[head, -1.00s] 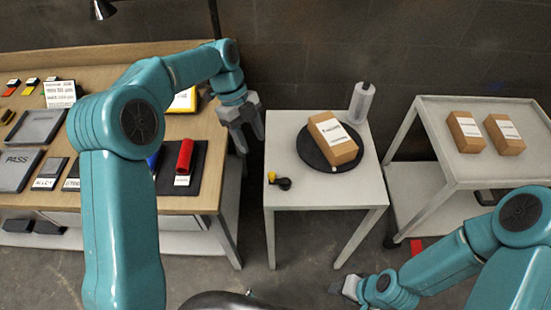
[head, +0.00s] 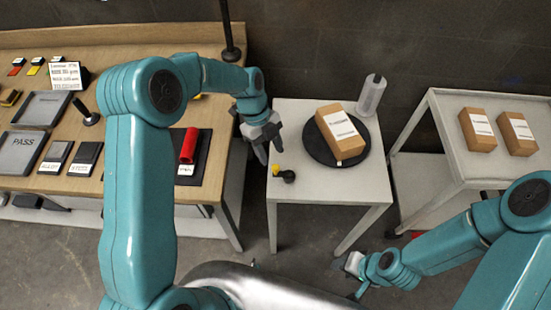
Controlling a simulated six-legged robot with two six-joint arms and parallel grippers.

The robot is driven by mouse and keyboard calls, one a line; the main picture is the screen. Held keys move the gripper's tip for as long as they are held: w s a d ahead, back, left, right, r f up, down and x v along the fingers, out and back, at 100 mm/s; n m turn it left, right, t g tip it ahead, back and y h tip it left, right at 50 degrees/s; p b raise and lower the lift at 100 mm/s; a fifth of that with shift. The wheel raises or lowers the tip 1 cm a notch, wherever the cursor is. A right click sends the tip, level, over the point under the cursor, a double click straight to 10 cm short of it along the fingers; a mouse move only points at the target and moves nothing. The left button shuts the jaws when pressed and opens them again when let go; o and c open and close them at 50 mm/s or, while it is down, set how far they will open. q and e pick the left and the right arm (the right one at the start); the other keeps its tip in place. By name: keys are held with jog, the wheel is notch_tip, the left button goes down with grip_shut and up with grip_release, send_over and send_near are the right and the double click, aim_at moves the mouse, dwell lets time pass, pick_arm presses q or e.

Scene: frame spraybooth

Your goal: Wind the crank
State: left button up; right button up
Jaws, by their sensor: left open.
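A round black turntable (head: 318,148) on that table carries a brown labelled box (head: 342,133). My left gripper (head: 271,155) is open and empty, pointing down near the table's left edge, just behind the crank and apart from it. My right gripper (head: 352,270) is low in front of the white table, away from the crank; its jaws are too small to read.
A white cart (head: 460,165) with two brown boxes is at right. A wooden bench (head: 60,187) at left holds trays, tags and a red cylinder (head: 189,146). Bare floor lies between bench and table.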

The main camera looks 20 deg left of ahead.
aim_at(275, 167)
pick_arm(q)
jog(key=p+x, duration=0.1)
jog(key=x, duration=0.3)
jog(key=shift+s+d+f, duration=0.1)
jog(key=shift+s+f, duration=0.05)
jog(key=shift+f, duration=0.25)
jog(key=shift+d+f, duration=0.1)
jog(key=shift+f, duration=0.05)
jog(key=shift+s, duration=0.15)
grip_shut()
